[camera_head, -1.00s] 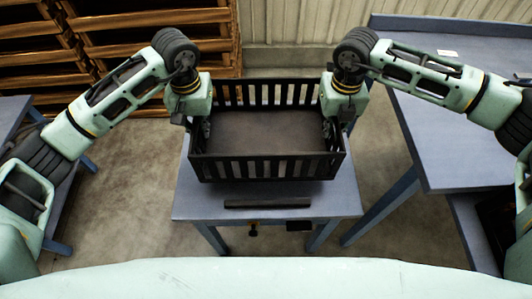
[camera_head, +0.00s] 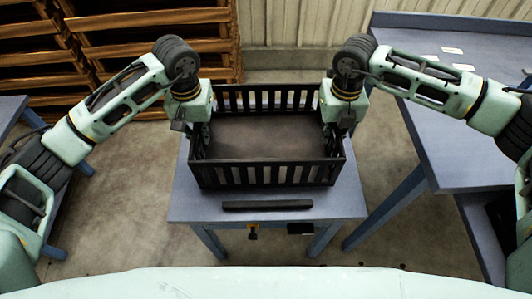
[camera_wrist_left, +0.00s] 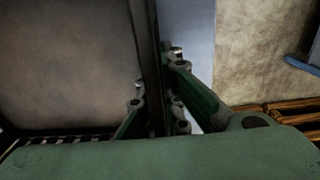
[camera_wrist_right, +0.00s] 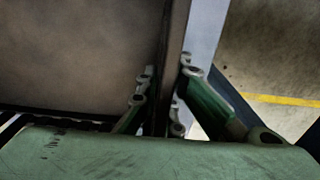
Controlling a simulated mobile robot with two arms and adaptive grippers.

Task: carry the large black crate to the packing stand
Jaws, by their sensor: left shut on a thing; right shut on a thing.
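The large black crate (camera_head: 265,138) is empty, with slatted front and back walls. It is level at or just above a small blue stand (camera_head: 340,206) in the middle of the head view; I cannot tell whether its base touches the top. My left gripper (camera_head: 203,138) is shut on the crate's left side wall, which runs between its fingers in the left wrist view (camera_wrist_left: 150,60). My right gripper (camera_head: 330,136) is shut on the right side wall, also between its fingers in the right wrist view (camera_wrist_right: 172,60). The fingertips are partly hidden.
A black bar (camera_head: 267,205) lies along the stand's front edge. A larger blue table (camera_head: 450,140) with several white labels stands at right. Wooden pallets or racks (camera_head: 110,50) stand at back left. Another blue table (camera_head: 10,110) is at the left edge. Concrete floor shows between them.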

